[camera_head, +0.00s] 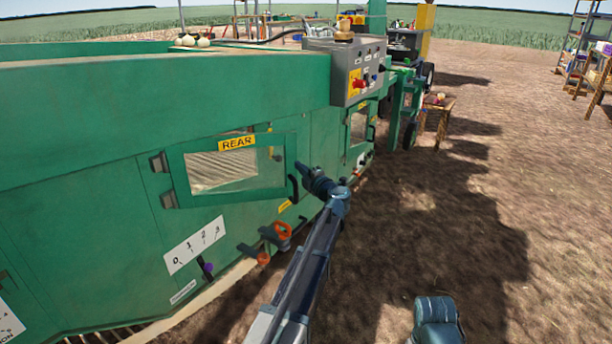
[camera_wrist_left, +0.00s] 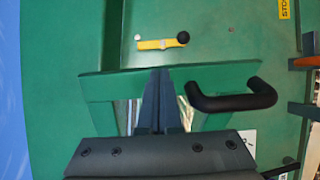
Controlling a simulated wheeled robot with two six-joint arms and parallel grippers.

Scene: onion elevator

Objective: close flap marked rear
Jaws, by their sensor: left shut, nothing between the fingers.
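The green flap marked REAR (camera_head: 283,150) is on the side of the green machine, with hinges at its left and a clear window. It appears to stand a little out from the wall, with part of the opening showing above its top edge. Its black handle (camera_head: 293,188) is at the right end; the handle also shows in the left wrist view (camera_wrist_left: 232,98). My left gripper (camera_head: 312,180) is shut and empty, just right of the handle. In the wrist view its fingers (camera_wrist_left: 161,85) overlap the flap frame; contact cannot be told.
A yellow latch with a black knob (camera_wrist_left: 163,44) is on the wall beside the flap. Orange knobs (camera_head: 282,230) and a numbered lever plate (camera_head: 194,245) sit below it. A grey control box (camera_head: 347,72) juts out above right. Bare soil (camera_head: 440,220) lies free to the right.

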